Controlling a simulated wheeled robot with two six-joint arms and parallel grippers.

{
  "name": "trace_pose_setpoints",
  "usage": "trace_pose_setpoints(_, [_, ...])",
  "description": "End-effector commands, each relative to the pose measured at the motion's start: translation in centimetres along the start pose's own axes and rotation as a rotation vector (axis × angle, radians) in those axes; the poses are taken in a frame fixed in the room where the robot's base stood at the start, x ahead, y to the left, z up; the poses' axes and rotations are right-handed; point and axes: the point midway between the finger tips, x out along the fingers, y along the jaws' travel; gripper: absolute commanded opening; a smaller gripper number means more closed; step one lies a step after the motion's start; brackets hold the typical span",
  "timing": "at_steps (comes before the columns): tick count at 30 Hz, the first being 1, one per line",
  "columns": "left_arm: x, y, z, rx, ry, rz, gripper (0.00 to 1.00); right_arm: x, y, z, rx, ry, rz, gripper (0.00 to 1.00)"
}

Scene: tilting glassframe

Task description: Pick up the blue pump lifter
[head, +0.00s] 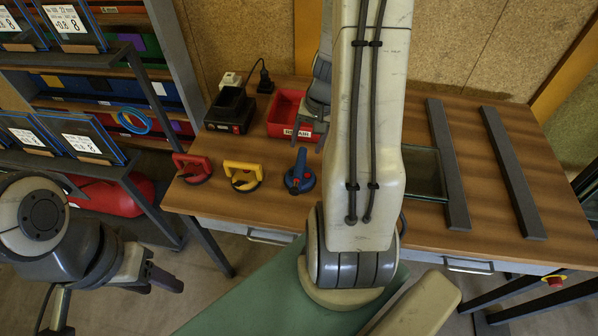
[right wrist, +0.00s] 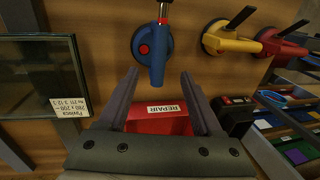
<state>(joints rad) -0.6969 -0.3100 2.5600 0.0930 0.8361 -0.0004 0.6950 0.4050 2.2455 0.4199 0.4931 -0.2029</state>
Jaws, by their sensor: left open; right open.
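The blue pump lifter (head: 299,175), a round dark-blue suction cup with a handle and a red button, lies on the wooden table near its front edge. It also shows in the right wrist view (right wrist: 155,50), top centre. My right gripper (right wrist: 160,76) is open and empty, its fingertips apart on either side of the lifter's handle end in that picture; the height between them is unclear. My left gripper (head: 166,276) is open and empty at the lower left, away from the table top.
A yellow lifter (head: 243,176) and a red lifter (head: 192,168) lie left of the blue one. A red REPAIR box (head: 284,112) and black charger (head: 229,112) stand behind. A glass pane (head: 424,172) and dark bars (head: 512,175) lie right. Shelving (head: 150,205) stands left.

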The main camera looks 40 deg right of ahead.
Motion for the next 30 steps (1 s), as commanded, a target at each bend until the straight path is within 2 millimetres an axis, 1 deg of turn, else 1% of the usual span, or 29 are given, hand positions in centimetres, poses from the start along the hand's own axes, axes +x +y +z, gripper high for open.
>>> trace_pose_setpoints(1, [0.2, 0.0, 0.0, 0.0, 0.0, 0.0, 0.5, 1.0, 0.1, 0.1, 0.006, -0.006, 0.0, 0.67])
trace_pose_setpoints(6, [0.6, -0.1, 0.0, 0.0, 0.0, 0.0, 0.5, 3.7, 0.1, 0.1, 0.002, -0.005, 0.001, 0.67])
trace_pose_setpoints(13, [0.8, -0.1, 0.0, 0.0, 0.0, 0.0, 0.5, 5.4, 0.1, 0.2, 0.001, -0.004, 0.001, 0.67])
trace_pose_setpoints(19, [1.7, -0.1, 0.1, 0.0, 0.0, 0.0, 0.5, 8.6, 0.2, 0.6, 0.001, -0.005, 0.002, 0.67])
trace_pose_setpoints(21, [1.9, -0.1, 0.1, 0.0, 0.0, 0.0, 0.5, 9.4, 0.2, 0.6, 0.001, -0.004, 0.001, 0.67])
trace_pose_setpoints(24, [2.0, -0.1, 0.1, 0.0, 0.0, 0.0, 0.5, 9.9, 0.2, 0.5, 0.001, -0.002, 0.002, 0.67])
trace_pose_setpoints(30, [1.9, -0.1, 0.1, 0.0, 0.0, 0.0, 0.5, 9.8, 0.2, 0.5, 0.001, -0.001, 0.001, 0.67])
